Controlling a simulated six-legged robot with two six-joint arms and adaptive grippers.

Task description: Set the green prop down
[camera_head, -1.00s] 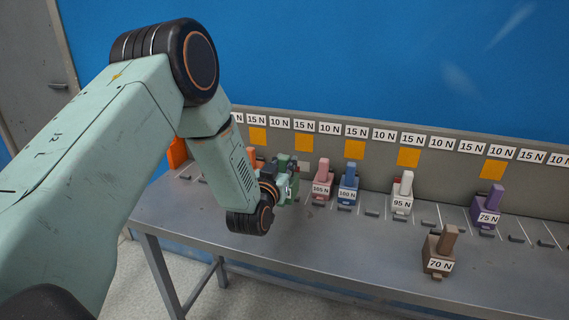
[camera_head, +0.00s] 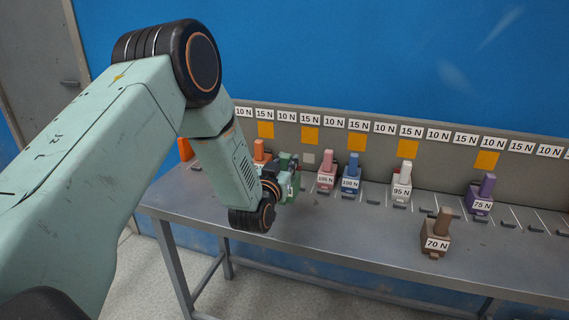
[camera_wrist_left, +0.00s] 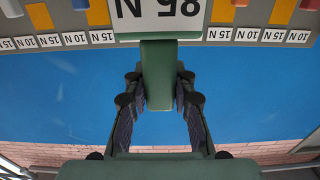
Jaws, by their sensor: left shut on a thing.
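The green prop (camera_wrist_left: 158,62) is in the left wrist view, upside down, with an "85 N" label on its block. My left gripper (camera_head: 287,183) is shut on its green handle, one finger on each side. In the head view the green prop (camera_head: 284,160) is mostly hidden behind my gripper and wrist, over the bench's back part. It is between an orange prop (camera_head: 260,150) on the left and a pink prop (camera_head: 327,174), "105 N", on the right. I cannot tell whether its base touches the bench. My right gripper is out of view.
The grey bench (camera_head: 340,230) has a labelled back panel (camera_head: 330,145) with orange squares. A blue prop (camera_head: 350,176), white prop (camera_head: 402,186) and purple prop (camera_head: 481,199) stand along the back. A brown prop (camera_head: 436,238) stands nearer the front. The bench's front left is clear.

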